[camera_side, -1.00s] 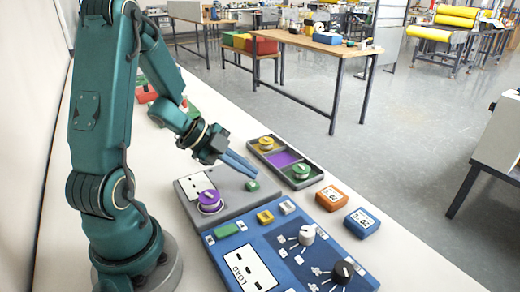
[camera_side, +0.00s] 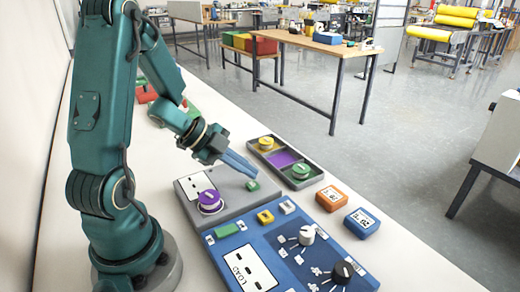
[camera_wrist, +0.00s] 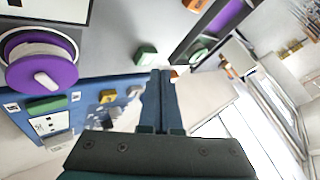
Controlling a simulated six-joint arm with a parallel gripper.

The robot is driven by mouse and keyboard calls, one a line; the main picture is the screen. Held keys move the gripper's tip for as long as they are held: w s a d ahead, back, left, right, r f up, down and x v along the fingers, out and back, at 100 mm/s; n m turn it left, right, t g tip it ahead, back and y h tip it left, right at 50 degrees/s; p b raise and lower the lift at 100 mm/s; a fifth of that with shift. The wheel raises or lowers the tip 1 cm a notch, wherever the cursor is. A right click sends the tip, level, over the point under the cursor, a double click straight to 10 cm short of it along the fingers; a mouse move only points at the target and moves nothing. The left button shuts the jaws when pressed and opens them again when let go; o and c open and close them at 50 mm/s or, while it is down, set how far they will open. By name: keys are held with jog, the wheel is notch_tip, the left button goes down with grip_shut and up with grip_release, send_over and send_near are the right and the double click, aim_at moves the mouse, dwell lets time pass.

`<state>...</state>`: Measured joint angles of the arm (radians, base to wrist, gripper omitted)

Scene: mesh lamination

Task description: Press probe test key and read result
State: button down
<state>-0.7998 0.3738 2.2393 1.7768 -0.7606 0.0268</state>
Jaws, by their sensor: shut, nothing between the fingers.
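The grey probe unit (camera_side: 228,208) lies on the white bench in front of my arm. It carries a purple round piece (camera_side: 209,200), a white display (camera_side: 195,184) with dark dashes and a small green key (camera_side: 252,185). My gripper (camera_side: 254,172) is shut and empty, its fingers pointing down at a slant just above and beside the green key. In the wrist view the fingertips (camera_wrist: 162,72) are close to the green key (camera_wrist: 146,54); I cannot tell whether they touch. The purple piece (camera_wrist: 40,65) shows at upper left there.
A blue panel (camera_side: 262,243) with LOAD display, knobs and keys adjoins the grey unit. A dark tray (camera_side: 262,152) with yellow, purple and green compartments lies behind. An orange block (camera_side: 331,198) and a blue block (camera_side: 362,223) with displays stand at right.

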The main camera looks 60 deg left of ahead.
aim_at(247, 184)
jog(key=shift+f, duration=0.25)
jog(key=shift+f, duration=0.2)
jog(key=shift+f, duration=0.45)
dwell(0.8)
jog(key=shift+r, duration=0.9)
jog(key=shift+r, duration=2.5)
